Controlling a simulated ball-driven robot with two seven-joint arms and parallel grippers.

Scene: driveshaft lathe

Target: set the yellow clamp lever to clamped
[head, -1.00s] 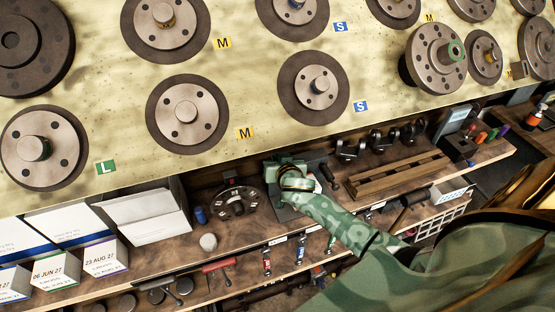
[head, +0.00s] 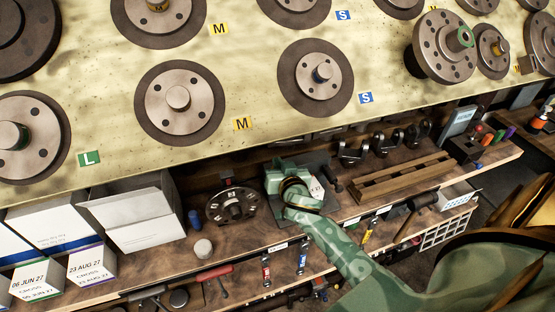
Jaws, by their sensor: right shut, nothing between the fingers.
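My right gripper (head: 288,178), at the end of a green camouflage arm from the lower right, is over a dark flat plate (head: 336,172) on the wooden bench. The gripper is shut with nothing seen between its fingers. Its own body covers much of the plate, and the fingertips are hard to make out. I cannot make out the yellow clamp lever; it may be hidden behind my gripper. My left gripper is not in view.
A round dark flange (head: 232,206) lies left of the gripper. A slotted wooden rack (head: 405,178) stands to the right, with dark clamps (head: 385,141) behind it. White boxes (head: 140,222) stand at left. A pale panel (head: 235,70) with flanges hangs above.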

